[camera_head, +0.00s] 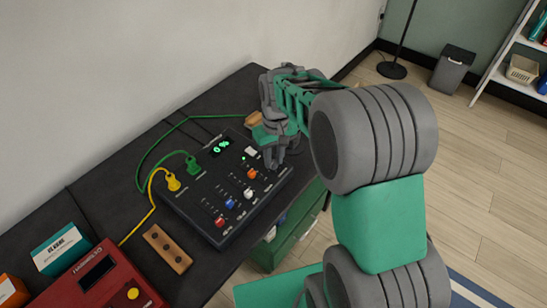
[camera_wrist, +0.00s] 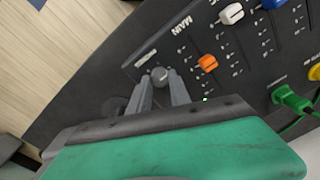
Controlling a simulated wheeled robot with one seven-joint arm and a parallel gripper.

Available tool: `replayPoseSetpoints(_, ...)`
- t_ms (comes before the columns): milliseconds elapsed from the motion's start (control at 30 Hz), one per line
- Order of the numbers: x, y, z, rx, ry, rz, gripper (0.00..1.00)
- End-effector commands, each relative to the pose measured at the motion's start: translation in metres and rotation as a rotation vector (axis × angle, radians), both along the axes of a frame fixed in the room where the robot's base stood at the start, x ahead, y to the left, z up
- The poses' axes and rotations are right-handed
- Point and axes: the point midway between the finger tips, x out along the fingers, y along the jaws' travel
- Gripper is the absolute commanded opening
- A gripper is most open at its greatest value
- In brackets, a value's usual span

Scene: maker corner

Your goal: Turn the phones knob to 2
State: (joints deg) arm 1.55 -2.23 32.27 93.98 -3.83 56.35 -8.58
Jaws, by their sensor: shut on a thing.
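The black mixer panel (camera_head: 205,195) lies on the dark bench in the head view. In the wrist view, the small round grey phones knob (camera_wrist: 160,74) sits near the panel's edge, beside small lettering too blurred to read surely. My gripper (camera_wrist: 163,88) has its two grey fingers on either side of the knob and is shut on it. In the head view my gripper (camera_head: 273,161) reaches down to the panel's right end and hides the knob. The knob's pointer and scale cannot be made out.
Near the knob are an orange slider (camera_wrist: 207,63) and a white slider (camera_wrist: 231,14). Green (camera_head: 192,166) and yellow (camera_head: 172,182) plugs with cables stand at the panel's back. A wooden block (camera_head: 167,249) and a red device (camera_head: 105,280) lie left of it.

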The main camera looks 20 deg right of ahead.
Motion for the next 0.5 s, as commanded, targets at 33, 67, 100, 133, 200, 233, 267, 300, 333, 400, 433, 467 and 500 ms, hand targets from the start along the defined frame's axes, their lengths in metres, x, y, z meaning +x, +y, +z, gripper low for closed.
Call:
replayPoseSetpoints(33,-0.0008,0.0007,-0.0005,0.000,0.003,0.002,0.25)
replayPoseSetpoints(67,-0.0008,0.0007,-0.0005,0.000,0.003,0.002,0.28)
replayPoseSetpoints(100,-0.0008,0.0007,-0.0005,0.001,0.002,0.002,0.31)
replayPoseSetpoints(133,-0.0007,0.0006,-0.0004,0.001,0.002,0.002,0.33)
replayPoseSetpoints(200,-0.0006,0.0005,-0.0004,0.001,0.002,0.002,0.39)
replayPoseSetpoints(233,-0.0005,0.0004,-0.0003,0.001,0.002,0.002,0.41)
replayPoseSetpoints(267,-0.0005,0.0004,-0.0003,0.001,0.001,0.002,0.44)
replayPoseSetpoints(300,-0.0004,0.0004,-0.0003,0.001,0.001,0.002,0.45)
replayPoseSetpoints(333,-0.0004,0.0004,-0.0003,0.001,0.001,0.002,0.45)
replayPoseSetpoints(400,-0.0003,0.0003,-0.0002,0.000,0.001,0.002,0.45)
replayPoseSetpoints(433,-0.0003,0.0003,-0.0002,0.000,0.001,0.002,0.45)
replayPoseSetpoints(467,-0.0003,0.0003,-0.0001,0.000,0.001,0.002,0.45)
replayPoseSetpoints(500,-0.0001,0.0002,0.0003,0.000,0.000,0.002,0.45)
